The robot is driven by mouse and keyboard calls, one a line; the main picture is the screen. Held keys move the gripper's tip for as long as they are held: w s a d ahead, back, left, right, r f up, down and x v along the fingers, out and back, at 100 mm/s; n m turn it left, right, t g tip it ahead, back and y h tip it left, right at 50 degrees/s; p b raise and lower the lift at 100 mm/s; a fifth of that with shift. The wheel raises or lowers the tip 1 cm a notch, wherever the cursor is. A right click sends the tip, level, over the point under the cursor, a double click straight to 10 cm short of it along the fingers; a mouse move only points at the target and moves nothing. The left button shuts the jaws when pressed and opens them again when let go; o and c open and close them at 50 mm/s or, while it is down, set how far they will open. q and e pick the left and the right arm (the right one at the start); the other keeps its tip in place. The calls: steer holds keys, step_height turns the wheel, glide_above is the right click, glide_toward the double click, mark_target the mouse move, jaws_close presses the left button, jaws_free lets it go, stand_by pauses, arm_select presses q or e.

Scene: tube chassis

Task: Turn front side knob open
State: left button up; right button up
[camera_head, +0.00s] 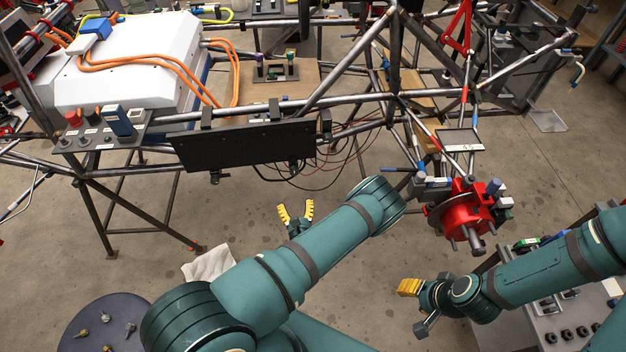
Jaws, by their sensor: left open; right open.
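My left gripper (295,214) has yellow fingers spread apart and empty, over the floor below the dark panel on the tube frame. My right gripper (409,287), also yellow-fingered, is seen edge-on below the red hub and touches nothing visible. I cannot tell which part is the front side knob. Small knobs and a red button (73,118) sit on a grey panel (110,133) at the left of the frame, far from both grippers. Several black knobs (567,334) show on a grey unit at the lower right, right of my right gripper.
The tube chassis (350,103) spans the back, with a dark flat panel (245,146) and a white box with orange cables (130,60). A red hub (463,217) juts out at right. A round dark stool (104,325) stands lower left.

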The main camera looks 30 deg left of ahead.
mark_target(294, 173)
arm_select(q)
steer(key=shift+m+t+h, duration=0.3)
steer(key=shift+t, duration=0.1)
steer(key=x, duration=0.4)
steer(key=b+x, duration=0.1)
steer(key=x, duration=0.4)
steer(key=d+b+x, duration=0.1)
steer(key=x, duration=0.3)
steer(key=shift+w+a+f, duration=0.1)
steer(key=shift+w+a, duration=0.15)
steer(key=shift+w, duration=0.45)
jaws_close()
